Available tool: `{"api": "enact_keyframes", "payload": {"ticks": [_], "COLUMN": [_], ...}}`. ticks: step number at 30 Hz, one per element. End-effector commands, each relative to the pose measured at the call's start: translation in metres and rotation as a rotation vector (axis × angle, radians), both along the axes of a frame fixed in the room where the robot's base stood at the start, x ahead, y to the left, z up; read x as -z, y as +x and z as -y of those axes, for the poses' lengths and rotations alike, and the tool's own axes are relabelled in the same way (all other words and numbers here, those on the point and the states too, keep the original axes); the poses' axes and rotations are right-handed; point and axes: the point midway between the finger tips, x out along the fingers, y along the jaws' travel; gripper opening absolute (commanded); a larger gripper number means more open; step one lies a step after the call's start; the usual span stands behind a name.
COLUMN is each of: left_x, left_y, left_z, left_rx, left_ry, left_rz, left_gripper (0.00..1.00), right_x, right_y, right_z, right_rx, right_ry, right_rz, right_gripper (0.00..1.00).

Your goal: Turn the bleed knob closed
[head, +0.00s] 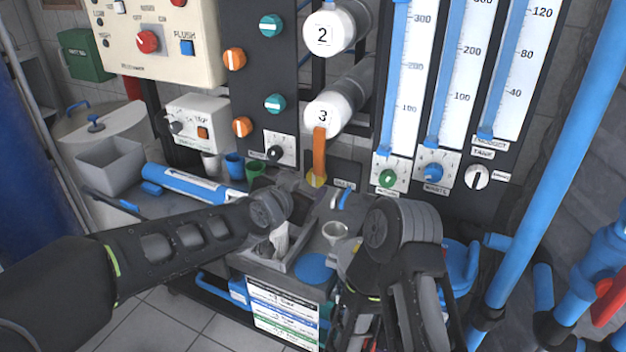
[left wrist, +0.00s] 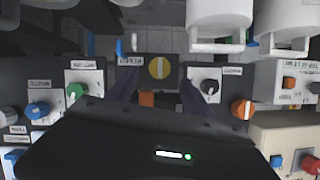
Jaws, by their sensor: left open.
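A yellow round knob (head: 317,180) sits on a dark plate at the foot of the panel, just below an orange bar (head: 319,150). In the left wrist view, the yellow knob (left wrist: 159,67) shows a pale slot running up and down the picture. The label beside it is too small to read surely. My left gripper (head: 316,190) is open in front of the yellow knob. In the wrist view its fingers lie on either side, with the knob between them; contact cannot be told. My right arm (head: 400,230) is at lower right, its fingertips not clear.
A black knob (head: 275,153) is left of the yellow knob; green (head: 388,178) and blue (head: 433,172) knobs are right. Several small cups, including a green one (head: 254,170), stand close on the bench. A funnel (head: 335,231) is below. A blue pipe (head: 555,150) rises at right.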

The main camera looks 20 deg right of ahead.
Motion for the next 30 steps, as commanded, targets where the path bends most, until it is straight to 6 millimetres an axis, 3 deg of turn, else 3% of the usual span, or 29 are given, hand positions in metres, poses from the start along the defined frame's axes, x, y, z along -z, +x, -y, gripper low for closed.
{"api": "enact_keyframes", "payload": {"ticks": [11,22,30], "left_x": [0.021,0.023,0.023], "left_y": [0.037,0.041,0.041], "left_z": [0.035,0.039,0.039], "left_rx": [-0.001,0.0,0.0], "left_ry": [-0.001,-0.001,-0.001], "left_rz": [-0.001,-0.001,0.0], "left_gripper": [0.59,0.59,0.37], "right_x": [-0.002,-0.002,-0.002], "right_y": [0.0,0.0,0.0], "right_z": [0.0,0.0,0.0], "right_rx": [0.0,0.0,0.0], "right_ry": [0.0,0.0,0.0], "right_rz": [0.0,0.0,0.0], "right_gripper": [0.0,0.0,0.0]}}
